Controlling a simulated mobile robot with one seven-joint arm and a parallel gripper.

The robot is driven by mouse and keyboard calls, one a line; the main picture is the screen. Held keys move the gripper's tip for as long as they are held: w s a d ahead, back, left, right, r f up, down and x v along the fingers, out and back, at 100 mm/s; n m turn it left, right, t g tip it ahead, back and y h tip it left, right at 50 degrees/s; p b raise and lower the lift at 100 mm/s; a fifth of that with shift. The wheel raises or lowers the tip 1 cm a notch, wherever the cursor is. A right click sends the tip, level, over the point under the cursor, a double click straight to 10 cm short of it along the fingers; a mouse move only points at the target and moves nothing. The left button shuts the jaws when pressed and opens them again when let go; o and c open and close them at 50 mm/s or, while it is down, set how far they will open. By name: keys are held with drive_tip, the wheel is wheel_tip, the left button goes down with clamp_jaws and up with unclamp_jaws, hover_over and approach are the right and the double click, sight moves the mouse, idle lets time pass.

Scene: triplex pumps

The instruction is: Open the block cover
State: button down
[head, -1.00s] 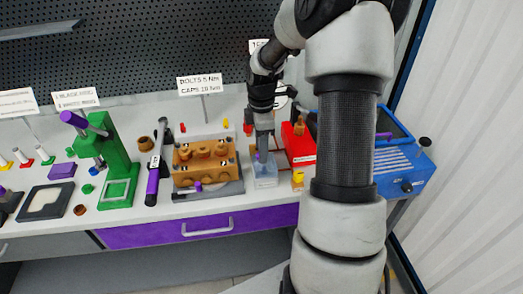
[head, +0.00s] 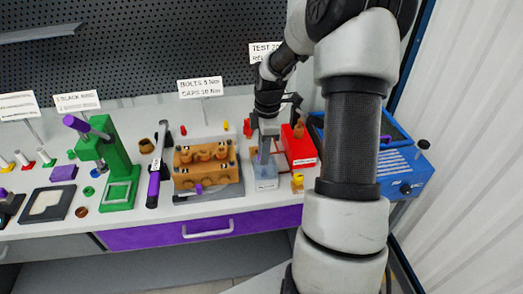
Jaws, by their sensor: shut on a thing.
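A small pale blue block with a see-through cover (head: 265,171) stands on the bench in the head view, right of the orange-brown block. My gripper (head: 267,150) points down from above and is shut at the top of this cover. The exact contact is small and partly hidden by the fingers. I cannot tell how far the cover is tilted from its base.
A red box (head: 298,148) is close on the right, with a small yellow part (head: 297,182) in front. The orange-brown block (head: 206,168) stands left on a grey base. A green press (head: 118,163) and a blue machine (head: 402,172) stand farther out.

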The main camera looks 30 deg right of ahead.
sight(275, 162)
drive_tip(key=shift+s+d+r+y+p, duration=0.2)
drive_tip(key=shift+d+r+y+p, duration=0.1)
drive_tip(key=shift+d+y+p, duration=0.25)
drive_tip(key=shift+s+d+r+y+p, duration=0.15)
drive_tip(key=shift+d+r+y+p, duration=0.15)
drive_tip(key=shift+y+p, duration=0.25)
drive_tip(key=shift+s+d+t+y+p, duration=0.2)
drive_tip(key=shift+d+t+y+p, duration=0.35)
drive_tip(key=shift+d+y, duration=0.35)
drive_tip(key=c, duration=1.5)
unclamp_jaws()
drive_tip(key=shift+c, duration=0.2)
drive_tip(key=v, duration=1.7)
drive_tip(key=shift+r+b, duration=0.2)
drive_tip(key=shift+b, duration=0.15)
